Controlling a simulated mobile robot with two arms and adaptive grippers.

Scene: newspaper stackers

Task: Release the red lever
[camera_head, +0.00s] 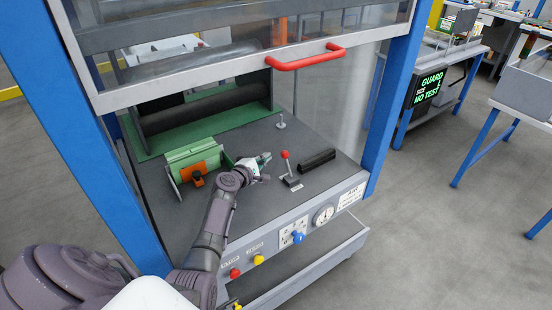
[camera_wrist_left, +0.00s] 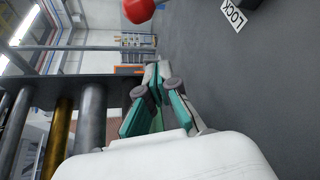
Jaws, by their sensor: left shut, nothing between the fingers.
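The red lever (camera_head: 285,155) has a red ball knob on a thin stem that rises from a small dark base on the machine's grey top. The stem leans slightly. A white label lies beside its base. My left gripper (camera_head: 264,159) is shut and empty, just left of the knob and apart from it. In the left wrist view the shut fingertips (camera_wrist_left: 159,70) show near the middle, and the red knob (camera_wrist_left: 138,10) is cut off at the top edge. A label (camera_wrist_left: 234,16) reading LOCK is at the top right. My right gripper is not in view.
A raised guard with a red handle (camera_head: 306,57) hangs above the machine top. A green part with an orange clamp (camera_head: 199,174) is to the left of my gripper. A black ribbed block (camera_head: 317,160) lies right of the lever. Blue posts (camera_head: 391,112) flank the machine.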

